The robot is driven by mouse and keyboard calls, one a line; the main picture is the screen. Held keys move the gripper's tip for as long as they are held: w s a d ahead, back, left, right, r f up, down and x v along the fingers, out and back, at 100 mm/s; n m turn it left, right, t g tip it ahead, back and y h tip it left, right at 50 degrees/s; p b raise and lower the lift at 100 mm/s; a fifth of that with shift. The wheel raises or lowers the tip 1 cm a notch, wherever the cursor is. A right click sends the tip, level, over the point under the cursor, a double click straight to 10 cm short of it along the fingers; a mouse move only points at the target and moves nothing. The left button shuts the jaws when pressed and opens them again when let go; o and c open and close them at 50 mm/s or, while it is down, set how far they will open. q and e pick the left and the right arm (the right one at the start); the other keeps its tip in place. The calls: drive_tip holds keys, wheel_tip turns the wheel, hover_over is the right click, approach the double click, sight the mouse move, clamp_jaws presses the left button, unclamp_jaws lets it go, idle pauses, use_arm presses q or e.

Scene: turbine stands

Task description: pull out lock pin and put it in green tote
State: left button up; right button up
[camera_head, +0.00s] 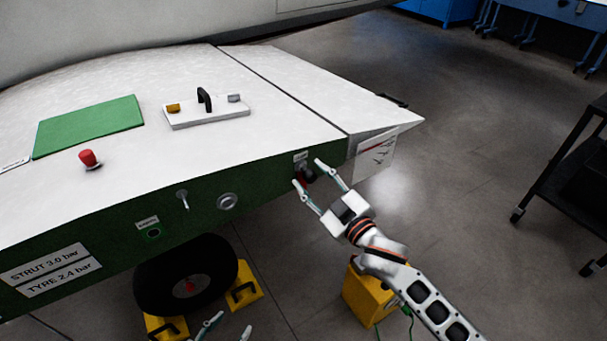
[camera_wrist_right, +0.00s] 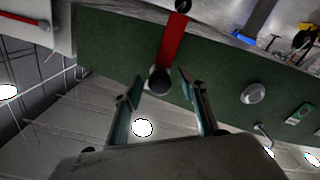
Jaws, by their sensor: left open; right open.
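My left gripper (camera_head: 236,322) is open at the bottom edge of the head view, mostly cut off, below the panel. I see no green tote in these views.
A white stand top (camera_head: 250,145) holds a flat green mat (camera_head: 88,126), a red knob (camera_head: 88,158) and a white plate with a black handle (camera_head: 205,112). Yellow chocks (camera_head: 242,287) flank a black wheel (camera_head: 160,280). A yellow box (camera_head: 368,297) and a dark cart (camera_head: 570,190) stand on the floor.

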idle(0.5)
drive_tip(key=shift+p, duration=0.3)
drive_tip(key=shift+c, duration=0.4)
clamp_jaws()
